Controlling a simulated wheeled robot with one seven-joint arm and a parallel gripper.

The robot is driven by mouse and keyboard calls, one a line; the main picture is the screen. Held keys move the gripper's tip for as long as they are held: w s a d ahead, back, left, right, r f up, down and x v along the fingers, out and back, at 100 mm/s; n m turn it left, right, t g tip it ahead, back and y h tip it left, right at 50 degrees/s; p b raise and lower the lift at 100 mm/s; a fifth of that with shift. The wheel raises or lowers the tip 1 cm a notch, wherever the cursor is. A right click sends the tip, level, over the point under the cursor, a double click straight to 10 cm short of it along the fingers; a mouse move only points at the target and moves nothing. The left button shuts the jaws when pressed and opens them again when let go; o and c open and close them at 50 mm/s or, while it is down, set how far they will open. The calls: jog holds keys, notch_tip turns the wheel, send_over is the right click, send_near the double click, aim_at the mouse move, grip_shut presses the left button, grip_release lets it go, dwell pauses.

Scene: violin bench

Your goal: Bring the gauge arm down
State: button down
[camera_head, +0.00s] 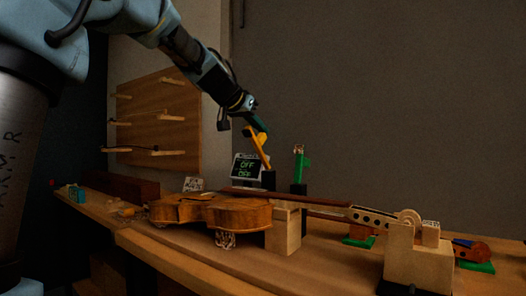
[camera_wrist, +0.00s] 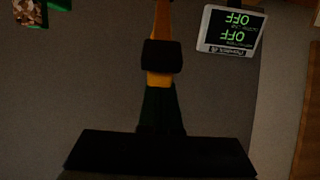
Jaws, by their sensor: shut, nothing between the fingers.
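The gauge arm (camera_head: 262,150) is a yellow-orange bar that stands up at a slant above a small black base (camera_head: 268,180) at the back of the bench. My gripper (camera_head: 259,128) is shut, comes down from the upper left and is at the top of the yellow bar, touching it or very close. In the wrist view, my dark green fingers (camera_wrist: 160,110) line up with the orange bar (camera_wrist: 163,18). A black block (camera_wrist: 161,57) crosses the orange there; I cannot tell which part it belongs to. Contact is hard to judge.
A small display (camera_head: 247,166) reading OFF twice stands just left of the gauge; it also shows in the wrist view (camera_wrist: 232,30). A green post (camera_head: 301,174) stands close on its right. A violin (camera_head: 210,212) and wooden blocks (camera_head: 285,228) lie in front.

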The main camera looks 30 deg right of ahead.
aim_at(251, 139)
jog(key=shift+s+a+f+t+h+b, duration=0.35)
jog(key=shift+a+f+h+b, duration=0.3)
jog(key=shift+b, duration=3.1)
jog(key=shift+s+a+f+t+h+b, duration=0.35)
jog(key=shift+a+f+h+b, duration=0.3)
jog(key=shift+b, duration=3.1)
jog(key=a+h+b, duration=0.1)
jog(key=b, duration=0.3)
jog(key=s+f+t+h+b, duration=0.1)
jog(key=b, duration=0.4)
jog(key=shift+a, duration=0.4)
jog(key=a+b, duration=0.1)
jog(key=b, duration=0.2)
jog(key=shift+s+f, duration=0.25)
jog(key=shift+f, duration=0.15)
jog(key=f+b, duration=0.1)
jog(key=b, duration=0.1)
jog(key=a+b, duration=0.1)
jog(key=b, duration=0.1)
jog(key=shift+s+f, duration=0.3)
jog(key=shift+f, duration=0.05)
jog(key=shift+s+a+f+b, duration=0.15)
jog(key=shift+f+b, duration=0.1)
jog(key=shift+b, duration=0.3)
